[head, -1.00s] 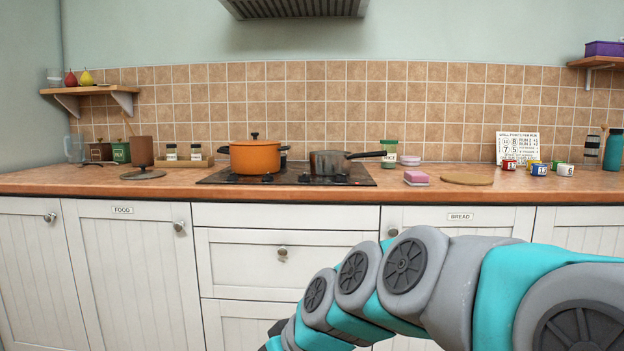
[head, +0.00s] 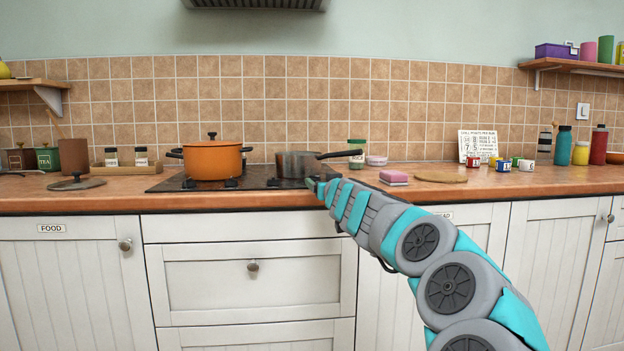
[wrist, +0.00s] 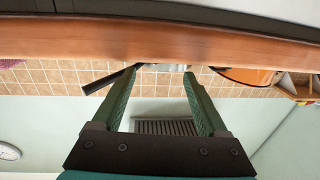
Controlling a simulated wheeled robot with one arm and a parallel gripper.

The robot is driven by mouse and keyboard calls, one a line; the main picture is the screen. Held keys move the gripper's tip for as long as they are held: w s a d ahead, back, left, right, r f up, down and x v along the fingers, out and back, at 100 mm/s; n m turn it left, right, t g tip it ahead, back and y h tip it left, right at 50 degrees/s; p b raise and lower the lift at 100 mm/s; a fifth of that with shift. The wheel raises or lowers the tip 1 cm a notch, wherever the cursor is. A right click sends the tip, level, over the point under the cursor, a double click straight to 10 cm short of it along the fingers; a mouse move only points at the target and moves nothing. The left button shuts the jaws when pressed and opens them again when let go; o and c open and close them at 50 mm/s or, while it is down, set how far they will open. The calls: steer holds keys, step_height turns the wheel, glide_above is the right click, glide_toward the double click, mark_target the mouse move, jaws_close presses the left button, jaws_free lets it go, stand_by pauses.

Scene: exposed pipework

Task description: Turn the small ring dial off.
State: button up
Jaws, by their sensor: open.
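The black hob (head: 165,184) is set in the worktop. An orange pot (head: 211,161) stands on its left part and a grey saucepan (head: 297,164) on its right part, black handle pointing right. I cannot make out the small ring dial; small dark shapes at the hob's front are too small to tell. My gripper (head: 316,186) is at the worktop's front edge, near the hob's right front corner. In the wrist view, which is upside down, its green fingers (wrist: 162,74) are apart with nothing held, below the wooden edge (wrist: 150,40); the saucepan shows between and beyond the tips.
A pink sponge (head: 393,176), a green-lidded jar (head: 356,153) and a round board (head: 440,177) lie right of the hob. White drawers (head: 251,280) are below the worktop. A hood (head: 255,4) hangs above.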

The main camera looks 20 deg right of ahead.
mark_target(317, 178)
steer(key=w+p, duration=0.1)
steer(key=w, duration=0.1)
steer(key=w+p, duration=0.1)
steer(key=w, duration=0.1)
steer(key=w+d+p, duration=0.1)
steer(key=w, duration=0.1)
steer(key=shift+r, duration=0.1)
steer(key=shift+w+p, duration=0.35)
steer(key=shift+w, duration=0.1)
steer(key=shift+c, duration=0.3)
jaws_close()
